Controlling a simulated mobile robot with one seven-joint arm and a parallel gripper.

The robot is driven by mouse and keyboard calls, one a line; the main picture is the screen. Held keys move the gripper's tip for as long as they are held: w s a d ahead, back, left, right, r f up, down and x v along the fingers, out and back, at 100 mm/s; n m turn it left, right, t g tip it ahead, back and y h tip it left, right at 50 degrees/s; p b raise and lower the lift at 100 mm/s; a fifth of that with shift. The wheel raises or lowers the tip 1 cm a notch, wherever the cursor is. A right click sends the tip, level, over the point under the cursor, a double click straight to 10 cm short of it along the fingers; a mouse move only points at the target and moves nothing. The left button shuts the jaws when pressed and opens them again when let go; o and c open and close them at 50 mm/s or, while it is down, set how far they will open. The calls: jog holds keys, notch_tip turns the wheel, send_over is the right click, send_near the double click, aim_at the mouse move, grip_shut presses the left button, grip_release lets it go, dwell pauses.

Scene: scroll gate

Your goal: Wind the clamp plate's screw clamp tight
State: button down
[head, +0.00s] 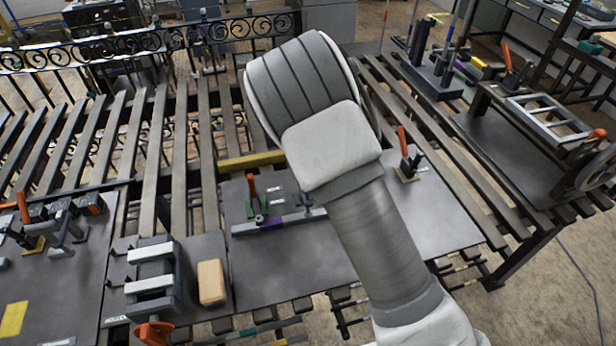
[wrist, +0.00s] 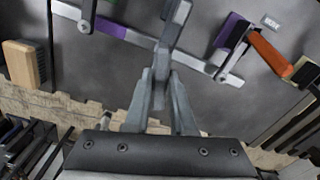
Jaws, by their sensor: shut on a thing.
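The clamp plate (head: 300,275) is a dark grey sheet on the slatted bench, partly behind my arm in the head view. A light metal bar with purple patches (head: 275,223) lies across it; the bar also crosses the wrist view (wrist: 135,36). My gripper (wrist: 160,85) is shut on a slim grey piece (wrist: 177,22) that rises past the bar, probably the screw clamp's handle. The fingers hide its lower part, and whether the clamp is tight cannot be told. In the head view my arm hides the gripper.
An orange-handled clamp (head: 252,190) and another on a yellow pad (head: 404,160) stand on the plate. A wooden block (head: 211,282) and a grey vise (head: 155,280) are at left. The scroll gate (head: 150,45) is behind; a ladder-like frame (head: 550,120) is at right.

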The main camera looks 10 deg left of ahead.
jog(key=shift+w+a+r+m, duration=0.1)
jog(key=shift+w+r+m, duration=0.15)
jog(key=shift+m, duration=0.35)
jog(key=c, duration=0.9)
grip_release()
jog(key=shift+s, duration=0.15)
jog(key=shift+o, duration=0.7)
jog(key=shift+f, duration=0.15)
jog(key=shift+s, duration=0.1)
notch_tip(320, 180, up, 18)
jog(key=shift+f+b, duration=0.25)
jog(key=shift+b, duration=0.2)
